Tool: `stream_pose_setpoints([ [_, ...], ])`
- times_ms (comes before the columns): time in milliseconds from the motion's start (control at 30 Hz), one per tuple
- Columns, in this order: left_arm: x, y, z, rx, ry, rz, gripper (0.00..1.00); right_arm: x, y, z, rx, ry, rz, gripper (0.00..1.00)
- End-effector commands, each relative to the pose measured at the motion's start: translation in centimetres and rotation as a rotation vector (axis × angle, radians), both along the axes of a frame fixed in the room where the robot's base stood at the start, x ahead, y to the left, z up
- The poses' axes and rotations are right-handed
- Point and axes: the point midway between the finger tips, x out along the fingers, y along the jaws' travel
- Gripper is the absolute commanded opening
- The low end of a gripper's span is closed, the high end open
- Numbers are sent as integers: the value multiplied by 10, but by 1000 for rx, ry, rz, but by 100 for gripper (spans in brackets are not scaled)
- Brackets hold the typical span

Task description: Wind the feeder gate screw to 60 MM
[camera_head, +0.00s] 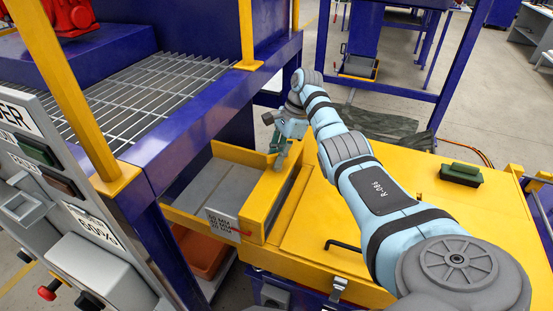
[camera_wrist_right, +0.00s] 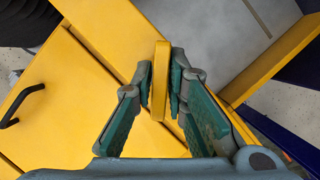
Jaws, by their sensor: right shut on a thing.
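My right gripper (camera_head: 279,157) reaches down at the yellow feeder frame (camera_head: 268,196). In the wrist view the right gripper (camera_wrist_right: 160,88) is shut on an upright yellow bar-shaped piece (camera_wrist_right: 160,75), apparently the feeder gate screw's handle. The fingers press its two sides. The screw itself is hidden below the gripper. In the head view, a white scale plate (camera_head: 221,226) with several MM marks sits on the feeder's front, and a red pointer (camera_head: 241,232) lies near its lower marks; the exact reading is too small to tell. My left gripper is not in view.
A yellow cover (camera_head: 315,225) with a black handle (camera_head: 342,245) lies right of the feeder. A green-black block (camera_head: 461,173) stands on its far right. A blue frame with a grating (camera_head: 150,90) and a grey control panel (camera_head: 70,215) stand at the left.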

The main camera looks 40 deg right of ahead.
Motion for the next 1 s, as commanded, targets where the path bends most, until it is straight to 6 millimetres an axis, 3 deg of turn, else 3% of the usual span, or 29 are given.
stream_pose_setpoints([
  [700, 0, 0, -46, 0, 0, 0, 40, 0, 0, -2, -2, -4, 244, 0],
  [1000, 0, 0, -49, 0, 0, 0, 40, -4, 1, -1, -1, 4, 278, 0],
])
